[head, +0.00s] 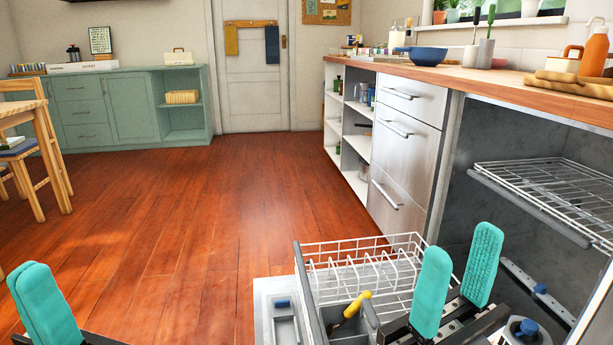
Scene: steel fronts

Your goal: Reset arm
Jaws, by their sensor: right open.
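My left gripper (45,305) is at the bottom left corner, over the wooden floor. Its teal fingers overlap and are partly cut off by the picture edge, so its opening cannot be judged. My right gripper (458,278) is open, with a clear gap between its two teal fingers and nothing between them. It is in front of the open dishwasher (455,200), beside the pulled-out lower rack (305,243). A utensil with a yellow handle (352,304) is in the cutlery holder near the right gripper.
The dishwasher door (272,300) is folded down, and an upper rack (560,185) is inside. A wooden counter (480,80) with a blue bowl (427,55) runs above steel drawers (400,140). A chair (30,165) stands at left. The middle floor is clear.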

